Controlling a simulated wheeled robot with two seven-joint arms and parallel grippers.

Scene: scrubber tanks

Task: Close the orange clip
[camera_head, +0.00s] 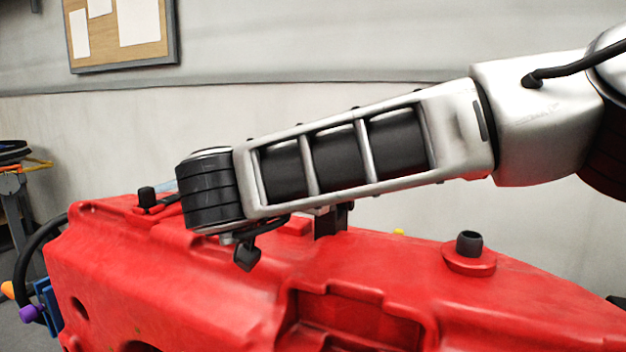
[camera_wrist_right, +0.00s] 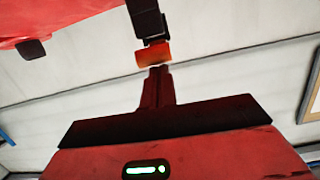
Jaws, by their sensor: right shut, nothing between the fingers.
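The orange clip (camera_wrist_right: 153,54) shows in the right wrist view at upper middle, on the end of a black strap-like piece (camera_wrist_right: 147,20). My right gripper (camera_wrist_right: 158,71) is shut and empty. Its fingertips are right at the clip's lower edge; I cannot tell whether they touch it. Whether the clip is open or closed is not clear. In the head view my right arm crosses from the right over the red tank, and I cannot make out the clip there. My left gripper is in neither view.
The red tank (camera_head: 200,265) fills the lower head view, with a black-capped port (camera_head: 468,243) at right and a black fitting (camera_head: 147,196) at left. A framed board (camera_head: 120,32) hangs on the pale wall. Blue and purple parts (camera_head: 33,312) stand at the left edge.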

